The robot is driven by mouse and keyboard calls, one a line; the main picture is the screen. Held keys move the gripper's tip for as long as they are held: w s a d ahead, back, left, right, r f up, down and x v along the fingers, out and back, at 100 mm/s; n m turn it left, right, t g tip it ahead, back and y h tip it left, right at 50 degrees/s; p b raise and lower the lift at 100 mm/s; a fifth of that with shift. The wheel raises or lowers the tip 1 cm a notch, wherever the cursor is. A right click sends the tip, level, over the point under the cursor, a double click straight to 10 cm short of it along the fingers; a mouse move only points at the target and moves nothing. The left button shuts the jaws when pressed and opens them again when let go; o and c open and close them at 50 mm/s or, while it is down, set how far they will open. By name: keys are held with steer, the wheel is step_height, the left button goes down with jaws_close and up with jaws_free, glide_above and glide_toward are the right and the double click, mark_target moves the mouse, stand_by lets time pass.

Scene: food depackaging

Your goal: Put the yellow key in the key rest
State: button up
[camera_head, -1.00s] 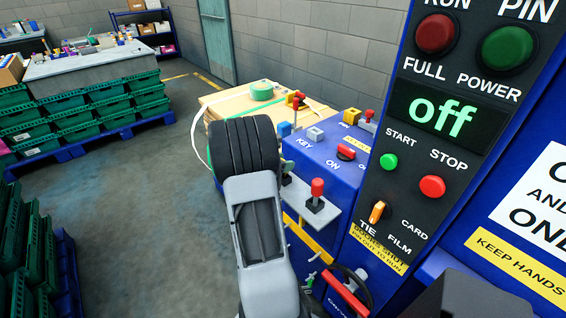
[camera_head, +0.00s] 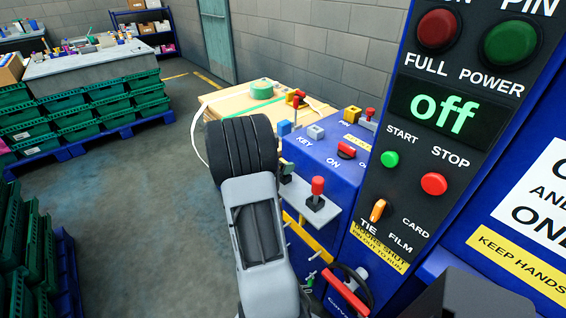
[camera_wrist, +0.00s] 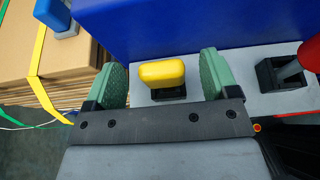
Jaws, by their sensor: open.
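The yellow key (camera_wrist: 163,73) stands in the wrist view on a black base on the grey shelf (camera_wrist: 235,73). Whether that black base (camera_wrist: 168,93) is the key rest, I cannot tell for sure. My gripper (camera_wrist: 165,78) is open, its green pads on either side of the key with a gap showing at each side. In the head view the yellow key is hidden behind my arm, and only a bit of a green pad (camera_head: 287,167) shows at the grey shelf (camera_head: 326,206).
A red-knobbed lever (camera_head: 317,190) stands close by on the same shelf; it also shows in the wrist view (camera_wrist: 290,68). The blue machine panel (camera_head: 330,168) rises behind, with a grey block (camera_head: 315,132) by the KEY label. Cardboard (camera_wrist: 60,50) lies at the left.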

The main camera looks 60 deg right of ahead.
steer(key=v, duration=1.2)
steer(key=shift+a+b, duration=0.25)
steer(key=shift+b, duration=0.2)
steer(key=shift+w+r, duration=0.1)
steer(key=s+a+f+m+t+y, duration=0.1)
steer(key=s+a+f+m+y, duration=0.1)
steer(key=a+f+m+y, duration=0.25)
steer(key=s+a+f+m+t+y, duration=0.1)
steer(key=a+m+y, duration=0.2)
steer(key=a+m, duration=0.4)
steer(key=s+a+r+m+t+y, duration=0.1)
steer(key=a+r+t+y, duration=0.1)
steer(key=a, duration=0.8)
steer(key=s+a+r+m+t+y, duration=0.1)
steer(key=a+r+m+t+y, duration=0.1)
steer(key=a, duration=0.7)
step_height(320, 180, up, 3)
steer(key=shift+a+f+t+y, duration=0.1)
steer(key=shift+a+t+y, duration=0.45)
steer(key=shift+t, duration=0.55)
steer(key=shift+d, duration=0.1)
steer(key=shift+c, duration=0.4)
